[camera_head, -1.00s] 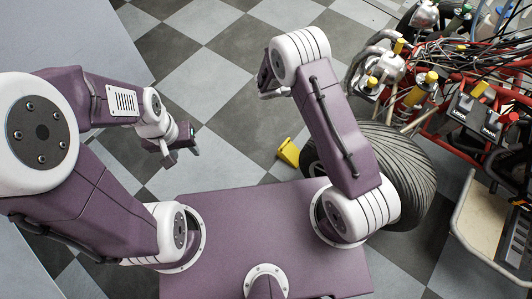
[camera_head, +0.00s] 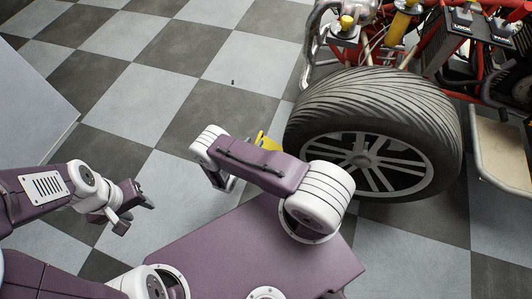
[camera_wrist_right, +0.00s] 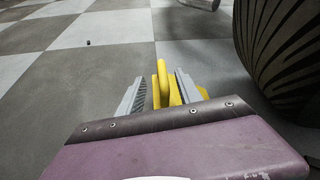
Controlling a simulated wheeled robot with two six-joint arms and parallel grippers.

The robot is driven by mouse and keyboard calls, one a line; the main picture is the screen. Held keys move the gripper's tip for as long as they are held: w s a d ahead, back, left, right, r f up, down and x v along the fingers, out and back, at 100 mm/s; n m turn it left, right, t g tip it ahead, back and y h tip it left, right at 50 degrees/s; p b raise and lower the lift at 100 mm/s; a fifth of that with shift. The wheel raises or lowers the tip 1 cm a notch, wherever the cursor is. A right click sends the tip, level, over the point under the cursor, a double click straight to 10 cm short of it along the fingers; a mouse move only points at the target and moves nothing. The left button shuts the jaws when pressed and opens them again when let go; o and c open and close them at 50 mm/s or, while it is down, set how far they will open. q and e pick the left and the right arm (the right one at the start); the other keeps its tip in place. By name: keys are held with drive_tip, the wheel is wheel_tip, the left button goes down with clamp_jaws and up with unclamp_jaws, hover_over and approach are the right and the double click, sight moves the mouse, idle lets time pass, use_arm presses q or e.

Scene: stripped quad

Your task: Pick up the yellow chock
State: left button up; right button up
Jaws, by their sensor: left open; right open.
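The yellow chock (camera_head: 265,141) stands on the checkered floor beside the big tyre, partly hidden behind my right arm in the head view. In the right wrist view the chock (camera_wrist_right: 162,84) shows between the two grey fingers of my right gripper (camera_wrist_right: 158,92), with its upright part in the middle and some yellow beyond the right finger. The right gripper is open, with a finger on either side of the chock; I cannot tell whether they touch it. My left gripper (camera_head: 136,214) is open and empty over the floor at the left.
The ribbed tyre (camera_head: 375,135) of a red-framed quad (camera_head: 430,60) stands just right of the chock; it also rises at the right of the wrist view (camera_wrist_right: 280,45). A small dark bit (camera_head: 233,82) lies on the floor.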

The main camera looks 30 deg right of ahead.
sight(259, 136)
drive_tip(key=shift+d, duration=0.15)
drive_tip(key=shift+w+d+f+b, duration=0.15)
drive_tip(key=shift+d+f+b, duration=0.05)
drive_tip(key=shift+f+b, duration=0.1)
drive_tip(key=b+x, duration=0.3)
drive_tip(key=x, duration=0.1)
drive_tip(key=shift+d, duration=0.15)
drive_tip(key=shift+w+d, duration=0.1)
drive_tip(key=shift+d, duration=0.1)
drive_tip(key=shift+r, duration=0.1)
clamp_jaws()
idle(0.6)
